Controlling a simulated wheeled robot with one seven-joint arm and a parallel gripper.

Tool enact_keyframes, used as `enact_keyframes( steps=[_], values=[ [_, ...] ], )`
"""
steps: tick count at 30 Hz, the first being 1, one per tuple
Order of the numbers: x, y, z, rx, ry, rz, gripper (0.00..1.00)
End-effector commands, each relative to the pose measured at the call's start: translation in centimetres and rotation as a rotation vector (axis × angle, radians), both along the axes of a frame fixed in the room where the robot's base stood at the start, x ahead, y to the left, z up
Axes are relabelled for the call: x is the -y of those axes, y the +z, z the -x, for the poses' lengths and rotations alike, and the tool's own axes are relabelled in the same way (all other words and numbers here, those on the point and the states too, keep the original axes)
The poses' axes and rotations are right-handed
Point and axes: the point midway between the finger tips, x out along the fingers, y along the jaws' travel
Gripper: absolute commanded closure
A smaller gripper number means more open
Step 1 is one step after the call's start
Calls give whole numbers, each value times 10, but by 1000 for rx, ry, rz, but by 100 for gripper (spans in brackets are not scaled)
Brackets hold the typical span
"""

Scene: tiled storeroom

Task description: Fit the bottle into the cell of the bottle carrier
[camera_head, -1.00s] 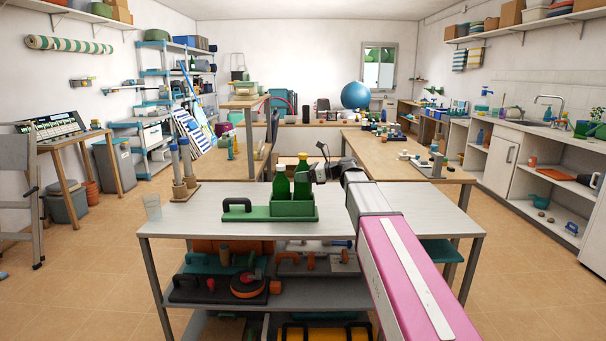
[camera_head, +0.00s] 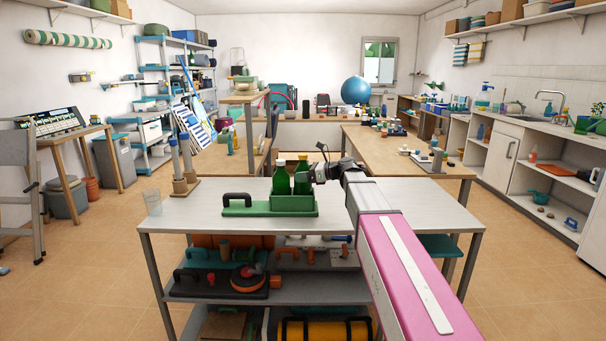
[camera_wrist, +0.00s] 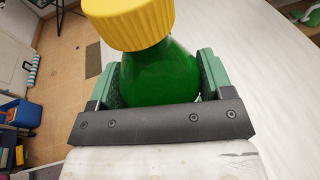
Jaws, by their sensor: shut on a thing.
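The green bottle carrier (camera_head: 292,206) stands on the light work table, with a dark handle (camera_head: 237,204) at its left. Two green bottles show above its front wall in the head view, a left one (camera_head: 281,181) and a right one (camera_head: 302,183). My gripper (camera_head: 313,175) comes from the right and is shut on the right bottle. In the wrist view this green bottle (camera_wrist: 158,74) with its yellow cap (camera_wrist: 128,22) sits between my gripper's green fingers (camera_wrist: 158,88). The carrier wall hides the bottle's lower end, so I cannot tell whether it rests on the cell floor.
A wooden stand with grey posts (camera_head: 182,180) is at the back left. A lower shelf (camera_head: 290,289) holds several tools.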

Motion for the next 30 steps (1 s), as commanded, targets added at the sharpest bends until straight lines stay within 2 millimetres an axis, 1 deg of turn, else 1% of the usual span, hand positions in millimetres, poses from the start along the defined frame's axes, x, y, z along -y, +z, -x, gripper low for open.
enact_keyframes(
  steps=[30],
  values=[
    [0,-21,0,0,0,-2,82]
  ],
)
